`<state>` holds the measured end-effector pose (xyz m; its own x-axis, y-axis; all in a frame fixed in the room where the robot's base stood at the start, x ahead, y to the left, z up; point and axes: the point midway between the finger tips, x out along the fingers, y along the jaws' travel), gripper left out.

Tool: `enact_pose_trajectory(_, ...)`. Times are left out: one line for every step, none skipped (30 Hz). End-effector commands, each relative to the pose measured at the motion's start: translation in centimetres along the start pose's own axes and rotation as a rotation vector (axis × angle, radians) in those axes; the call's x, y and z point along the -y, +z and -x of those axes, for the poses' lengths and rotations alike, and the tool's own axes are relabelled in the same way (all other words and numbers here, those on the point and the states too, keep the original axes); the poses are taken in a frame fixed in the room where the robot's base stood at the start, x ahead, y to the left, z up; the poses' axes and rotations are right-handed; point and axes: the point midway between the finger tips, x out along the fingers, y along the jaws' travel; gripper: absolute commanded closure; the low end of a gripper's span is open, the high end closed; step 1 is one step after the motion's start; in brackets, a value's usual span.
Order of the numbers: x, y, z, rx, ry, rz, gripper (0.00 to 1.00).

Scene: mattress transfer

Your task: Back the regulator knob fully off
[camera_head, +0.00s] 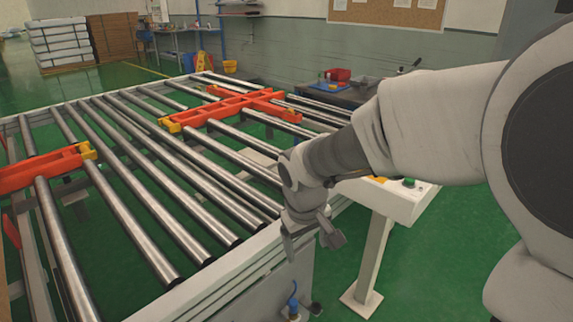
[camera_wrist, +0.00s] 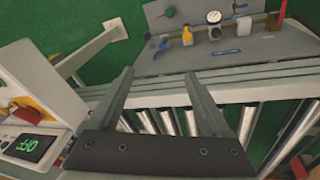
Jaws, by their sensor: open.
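A grey panel (camera_wrist: 262,50) with a row of air fittings shows at the top right of the wrist view. I cannot tell which small part is the regulator knob. In the head view a blue-topped fitting (camera_head: 293,300) shows at the bottom, by the conveyor's near end. My gripper (camera_head: 312,246) is above it, pointing down. In the wrist view my gripper (camera_wrist: 159,76) is open and empty, its fingertips apart from the panel fittings.
The roller conveyor (camera_head: 215,275) with orange frames (camera_head: 235,104) fills the left and middle. A pale control pedestal (camera_head: 368,262) stands to the right, close to my arm. A box with a lit green display (camera_wrist: 40,145) is left in the wrist view.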

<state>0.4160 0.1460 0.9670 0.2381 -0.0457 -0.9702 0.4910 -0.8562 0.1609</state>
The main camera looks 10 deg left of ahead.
Motion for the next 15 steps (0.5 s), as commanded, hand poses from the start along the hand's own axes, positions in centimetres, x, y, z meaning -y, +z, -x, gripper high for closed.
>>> enact_pose_trajectory(1.3, -0.6, -2.5, 0.016, -0.011, 0.033, 0.18)
enact_pose_trajectory(2.0, -1.0, -3.5, 0.022, -0.017, 0.050, 0.18)
enact_pose_trajectory(2.9, -1.5, -5.0, 0.029, -0.024, 0.074, 0.18)
enact_pose_trajectory(3.6, -1.9, -6.0, 0.034, -0.030, 0.092, 0.18)
enact_pose_trajectory(4.4, -2.2, -7.1, 0.040, -0.036, 0.108, 0.18)
enact_pose_trajectory(5.4, -2.6, -8.6, 0.047, -0.045, 0.131, 0.18)
enact_pose_trajectory(6.2, -2.8, -9.7, 0.054, -0.051, 0.148, 0.18)
enact_pose_trajectory(7.0, -3.0, -10.8, 0.059, -0.058, 0.164, 0.18)
enact_pose_trajectory(8.1, -3.3, -12.3, 0.066, -0.068, 0.185, 0.18)
enact_pose_trajectory(8.9, -3.5, -13.4, 0.071, -0.075, 0.202, 0.18)
enact_pose_trajectory(9.8, -3.6, -14.6, 0.076, -0.082, 0.218, 0.18)
enact_pose_trajectory(10.9, -3.8, -16.1, 0.084, -0.092, 0.238, 0.18)
enact_pose_trajectory(11.8, -3.8, -17.3, 0.090, -0.100, 0.254, 0.18)
enact_pose_trajectory(12.8, -3.8, -18.5, 0.095, -0.108, 0.271, 0.18)
enact_pose_trajectory(13.9, -3.8, -20.0, 0.102, -0.120, 0.290, 0.18)
